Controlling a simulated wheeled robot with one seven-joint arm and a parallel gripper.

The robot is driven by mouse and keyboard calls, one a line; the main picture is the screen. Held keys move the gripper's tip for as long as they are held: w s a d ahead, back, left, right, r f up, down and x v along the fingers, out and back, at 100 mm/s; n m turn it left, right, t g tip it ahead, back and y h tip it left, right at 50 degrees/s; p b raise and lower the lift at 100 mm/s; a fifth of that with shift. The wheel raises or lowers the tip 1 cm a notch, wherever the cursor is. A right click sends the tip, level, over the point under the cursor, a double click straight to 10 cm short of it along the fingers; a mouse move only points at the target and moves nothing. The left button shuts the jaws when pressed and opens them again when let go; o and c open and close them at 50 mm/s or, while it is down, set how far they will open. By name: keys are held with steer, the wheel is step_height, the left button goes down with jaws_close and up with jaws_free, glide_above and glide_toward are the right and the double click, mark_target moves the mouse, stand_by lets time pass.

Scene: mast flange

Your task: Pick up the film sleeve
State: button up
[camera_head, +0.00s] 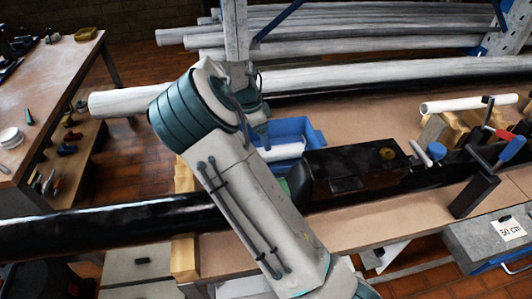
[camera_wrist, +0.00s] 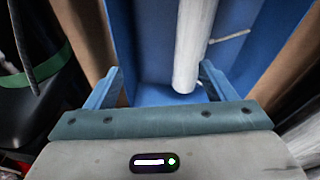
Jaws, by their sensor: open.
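A white rolled piece that looks like the film sleeve (camera_wrist: 195,42) lies in a blue bin (camera_head: 311,138). Part of the white piece also shows in the head view (camera_head: 283,152), beside my arm. In the wrist view its near end lies between my open fingers, closer to the right finger. My gripper (camera_wrist: 160,78) is open and holds nothing. I cannot tell how far above the piece the fingers are. In the head view my arm hides the gripper and part of the bin.
A long black pipe (camera_head: 85,228) runs along the bench, with a black box-like part (camera_head: 355,170) right of the bin. A white tube (camera_head: 455,105) rests on wooden blocks. Long pale pipes (camera_head: 370,72) lie behind.

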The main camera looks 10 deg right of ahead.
mark_target(267, 155)
steer(key=shift+m+t+h, duration=0.5)
steer(key=shift+m+h, duration=0.1)
steer(key=shift+h, duration=0.3)
steer(key=w, duration=0.1)
steer(key=w+a+f, duration=0.2)
steer(key=w, duration=0.1)
steer(key=shift+a+p, duration=0.2)
steer(key=shift+p, duration=0.15)
steer(key=p+x, duration=0.1)
steer(key=x, duration=0.6)
steer(key=shift+d+f, duration=0.15)
steer(key=shift+f, duration=0.2)
steer(key=shift+w+a+p+x, duration=0.15)
steer(key=shift+p+x, duration=0.55)
steer(key=shift+x, duration=0.7)
steer(key=shift+w+a+p+x, duration=0.15)
steer(key=shift+p+x, duration=0.5)
steer(key=shift+x, duration=0.75)
steer(key=shift+d, duration=0.1)
steer(key=c, duration=1.1)
